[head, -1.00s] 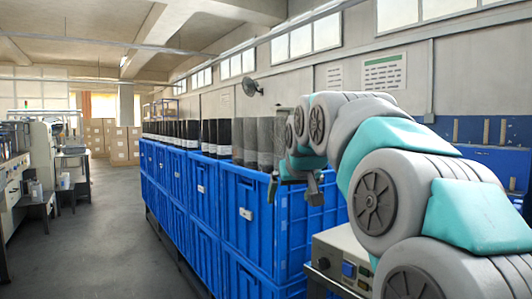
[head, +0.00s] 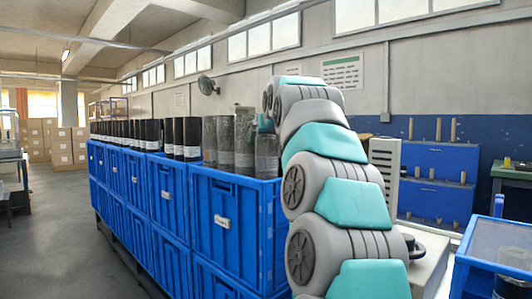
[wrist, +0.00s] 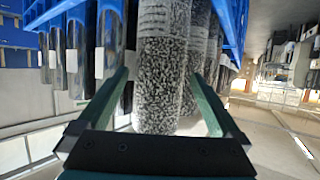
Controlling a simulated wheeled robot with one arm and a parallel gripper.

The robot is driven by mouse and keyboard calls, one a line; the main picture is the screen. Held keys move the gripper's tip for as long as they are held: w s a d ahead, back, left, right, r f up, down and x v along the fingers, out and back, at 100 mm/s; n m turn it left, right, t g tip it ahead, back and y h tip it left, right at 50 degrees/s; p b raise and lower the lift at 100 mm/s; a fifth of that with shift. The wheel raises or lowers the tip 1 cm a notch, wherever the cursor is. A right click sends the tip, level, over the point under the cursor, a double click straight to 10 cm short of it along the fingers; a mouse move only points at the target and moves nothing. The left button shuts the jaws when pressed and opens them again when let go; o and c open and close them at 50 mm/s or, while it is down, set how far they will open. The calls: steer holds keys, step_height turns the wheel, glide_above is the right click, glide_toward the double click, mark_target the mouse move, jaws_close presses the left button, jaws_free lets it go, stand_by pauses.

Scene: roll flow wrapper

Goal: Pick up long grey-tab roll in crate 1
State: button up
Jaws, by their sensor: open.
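Grey speckled see-through rolls (head: 244,140) stand upright in the nearest blue crate (head: 240,222), their tops above its rim. I cannot read a crate number or make out a grey tab. In the wrist view, one speckled roll (wrist: 162,85) fills the space between the fingers of my gripper (wrist: 158,75). The gripper is open, with one finger on each side of the roll; I cannot tell whether either touches it. In the head view my arm hides most of the gripper, beside the rolls at the crate's right end.
Dark rolls with white labels (head: 186,138) stand in the crates further left, and also show in the wrist view (wrist: 105,45). A blue-framed bin (head: 500,250) is at the right. The aisle floor (head: 50,240) at left is clear.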

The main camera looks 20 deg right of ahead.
steer(key=x, duration=0.4)
steer(key=shift+f, duration=0.25)
steer(key=shift+c, duration=0.2)
jaws_close()
stand_by(0.3)
